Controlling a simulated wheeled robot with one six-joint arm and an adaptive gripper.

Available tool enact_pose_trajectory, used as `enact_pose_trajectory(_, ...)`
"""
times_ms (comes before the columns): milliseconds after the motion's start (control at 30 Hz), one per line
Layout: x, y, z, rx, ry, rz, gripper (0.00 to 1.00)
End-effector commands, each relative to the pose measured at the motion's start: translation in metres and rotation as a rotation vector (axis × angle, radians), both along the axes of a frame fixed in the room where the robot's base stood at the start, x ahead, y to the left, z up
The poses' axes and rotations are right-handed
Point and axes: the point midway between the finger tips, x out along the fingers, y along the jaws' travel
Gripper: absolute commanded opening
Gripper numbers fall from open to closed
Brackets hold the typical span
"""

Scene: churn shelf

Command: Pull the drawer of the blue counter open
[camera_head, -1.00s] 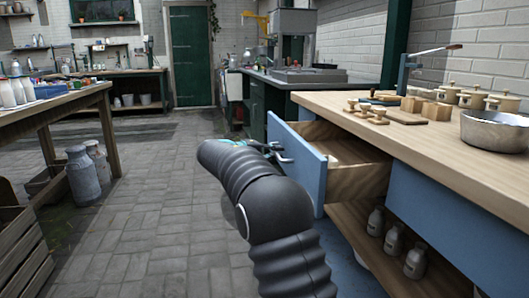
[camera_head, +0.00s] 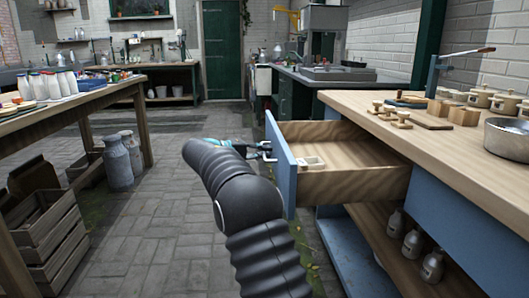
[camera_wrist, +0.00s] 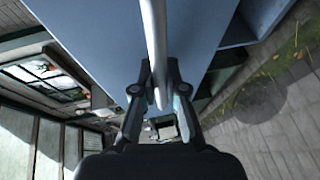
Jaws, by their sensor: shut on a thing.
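The blue counter (camera_head: 450,205) with a wooden top stands on the right in the head view. Its drawer, with a blue front (camera_head: 281,165) and wooden sides, sticks well out of the counter. A small pale object (camera_head: 309,163) lies inside the drawer near the front. My gripper (camera_head: 258,148) is at the outer face of the drawer front, partly hidden by my arm. In the wrist view my gripper (camera_wrist: 159,98) is shut on the grey bar handle (camera_wrist: 155,45), with the blue drawer front (camera_wrist: 105,40) behind it.
Pots, wooden pieces and a metal pan (camera_head: 508,140) stand on the countertop. Bottles (camera_head: 412,243) stand on the shelf below. A left table (camera_head: 70,105), milk cans (camera_head: 117,163) and crates (camera_head: 48,235) border the clear paved floor.

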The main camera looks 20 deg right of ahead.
Motion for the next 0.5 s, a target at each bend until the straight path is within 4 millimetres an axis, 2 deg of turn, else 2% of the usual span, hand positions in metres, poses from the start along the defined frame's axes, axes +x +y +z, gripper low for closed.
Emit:
enact_pose_trajectory(133, -0.0028, 0.0014, -0.0034, 0.004, 0.006, -0.009, 0.0)
enact_pose_trajectory(167, -0.0027, 0.0014, -0.0035, 0.004, 0.007, -0.009, 0.19)
enact_pose_trajectory(200, -0.0025, 0.0014, -0.0033, 0.004, 0.007, -0.008, 0.23)
enact_pose_trajectory(500, -0.0022, -0.0013, -0.0017, 0.002, 0.004, -0.008, 0.23)
